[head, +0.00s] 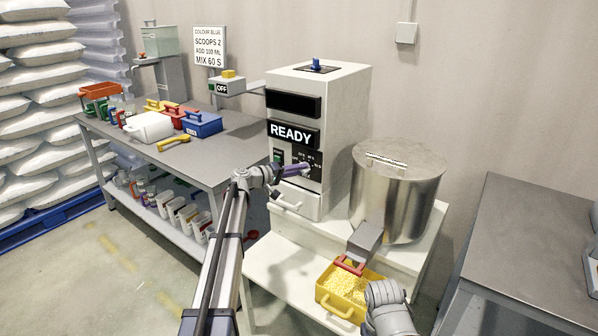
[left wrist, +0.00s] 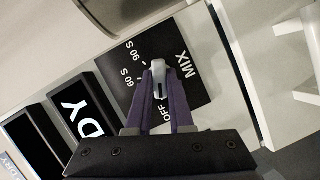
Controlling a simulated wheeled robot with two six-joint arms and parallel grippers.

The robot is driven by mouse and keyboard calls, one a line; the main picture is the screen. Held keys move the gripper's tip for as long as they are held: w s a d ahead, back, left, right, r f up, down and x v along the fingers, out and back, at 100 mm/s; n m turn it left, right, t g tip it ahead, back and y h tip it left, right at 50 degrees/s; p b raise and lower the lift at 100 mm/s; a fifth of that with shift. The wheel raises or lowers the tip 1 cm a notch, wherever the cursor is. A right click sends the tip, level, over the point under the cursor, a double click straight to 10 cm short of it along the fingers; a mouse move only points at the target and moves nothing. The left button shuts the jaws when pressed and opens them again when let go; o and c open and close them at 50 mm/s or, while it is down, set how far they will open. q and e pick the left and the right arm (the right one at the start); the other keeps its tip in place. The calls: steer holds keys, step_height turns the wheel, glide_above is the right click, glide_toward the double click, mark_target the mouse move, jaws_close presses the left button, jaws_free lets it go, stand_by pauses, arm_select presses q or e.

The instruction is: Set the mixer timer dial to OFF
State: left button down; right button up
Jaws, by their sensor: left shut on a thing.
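The mixer (head: 335,105) is a white cabinet with a display (head: 292,134) reading READY. Its timer dial (left wrist: 158,68) is a small light-grey knob on a black panel (left wrist: 185,60) marked MIX, 60 S, 90 S and OFF. My left gripper (head: 305,169) is at this panel. In the left wrist view its purple fingers (left wrist: 160,78) are shut on the dial, one on each side. The OFF mark shows just below the knob, between the fingers. I cannot tell for sure which mark the dial points to.
A steel drum (head: 398,195) stands right of the cabinet, with a yellow bin (head: 338,309) of yellow granules under its chute. A grey bench (head: 200,160) with bins and bottles is at left. A sign (head: 209,47) stands behind it. Another grey table (head: 535,240) is at right.

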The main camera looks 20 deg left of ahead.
arm_select(q)
steer(key=c, duration=0.8)
jaws_free()
steer(key=p+v, duration=0.1)
steer(key=v, duration=0.6)
steer(key=shift+s+a, duration=0.2)
steer(key=shift+s, duration=0.1)
steer(key=shift+r, duration=0.1)
